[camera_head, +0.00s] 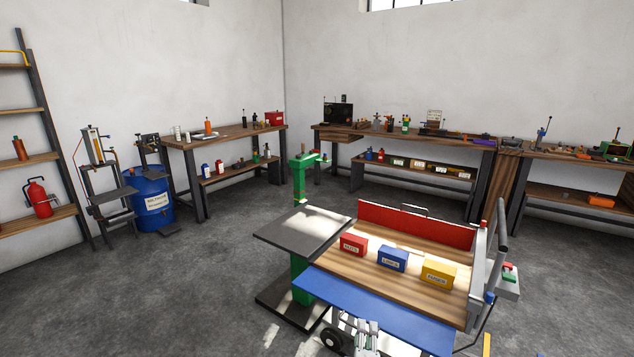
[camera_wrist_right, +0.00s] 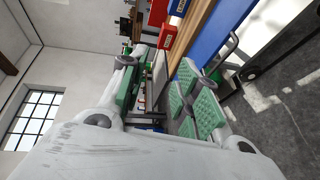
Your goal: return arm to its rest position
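My right gripper (camera_head: 367,334) shows at the bottom edge of the head view, small and grey, in front of the blue front panel of the cart. In the right wrist view, its green-padded fingers (camera_wrist_right: 160,95) stand apart. I see nothing held between them. The rest of my right arm is below the head view. My left gripper and arm are not in view.
Close by stands a wood-topped cart (camera_head: 400,246) with a blue front panel (camera_head: 375,305). It carries a red box (camera_head: 353,245), a blue box (camera_head: 392,258) and a yellow box (camera_head: 439,273). A green-posted stand (camera_head: 302,225) is left of it. Open floor lies further left.

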